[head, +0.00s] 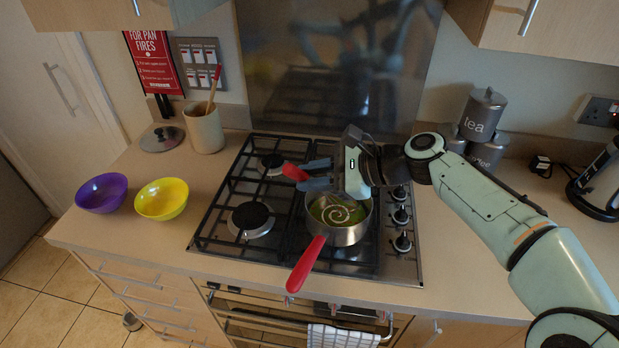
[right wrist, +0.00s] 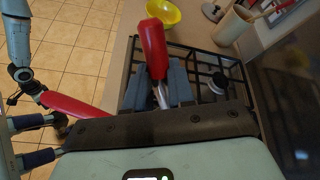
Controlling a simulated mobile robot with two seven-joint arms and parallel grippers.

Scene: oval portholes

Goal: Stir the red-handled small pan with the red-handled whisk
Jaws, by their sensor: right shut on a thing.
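The red-handled small pan (head: 349,234) stands on the front right of the hob, its red handle (head: 307,263) pointing toward me. My right gripper (head: 318,174) is above the pan, shut on the whisk. The whisk's red handle (head: 294,172) sticks out to the left past the fingers. In the right wrist view the red handle of the whisk (right wrist: 153,48) and its metal shaft show between the blue fingers (right wrist: 160,88).
A purple bowl (head: 102,193) and a yellow bowl (head: 162,199) stand on the worktop left of the hob (head: 217,239). A utensil pot (head: 204,129) and a lid (head: 162,138) stand behind them. Canisters (head: 481,116) and a kettle (head: 600,183) are at the right.

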